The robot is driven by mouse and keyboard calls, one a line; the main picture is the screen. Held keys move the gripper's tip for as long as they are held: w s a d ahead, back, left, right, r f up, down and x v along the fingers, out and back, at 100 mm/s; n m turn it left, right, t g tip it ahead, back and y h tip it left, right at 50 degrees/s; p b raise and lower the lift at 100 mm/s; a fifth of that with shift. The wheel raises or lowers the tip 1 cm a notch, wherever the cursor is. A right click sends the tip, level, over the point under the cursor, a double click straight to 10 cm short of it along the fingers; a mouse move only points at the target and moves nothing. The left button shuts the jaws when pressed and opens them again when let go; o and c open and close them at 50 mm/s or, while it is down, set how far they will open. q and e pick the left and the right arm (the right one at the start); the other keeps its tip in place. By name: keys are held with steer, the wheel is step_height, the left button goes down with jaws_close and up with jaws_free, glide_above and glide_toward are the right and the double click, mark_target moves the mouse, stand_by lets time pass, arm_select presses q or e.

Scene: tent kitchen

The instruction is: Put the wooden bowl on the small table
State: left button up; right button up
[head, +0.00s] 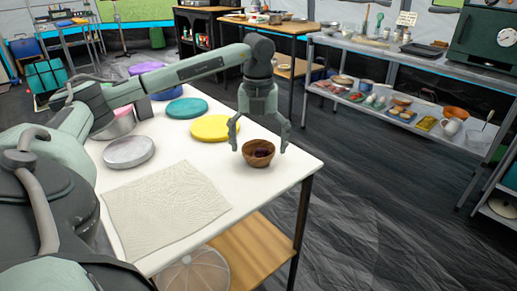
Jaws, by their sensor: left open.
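The wooden bowl (258,155) stands upright near the right corner of the white table (275,180) in front of me, with something dark inside. My left gripper (260,145) is open and points down over the bowl, one finger at each side of it. Whether the fingers touch the bowl cannot be told. My right gripper is not in view. Which table is the small one is not clear from this view.
A yellow disc (215,127), a teal disc (186,108), a grey round tin (129,151) and a cream cloth (165,205) lie on the white table. A steel shelf (400,55) with food and dishes stands at the right. Dark floor (360,190) between is clear.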

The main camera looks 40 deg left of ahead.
arm_select(q)
step_height(320, 180, up, 11)
steer(key=p, duration=0.1)
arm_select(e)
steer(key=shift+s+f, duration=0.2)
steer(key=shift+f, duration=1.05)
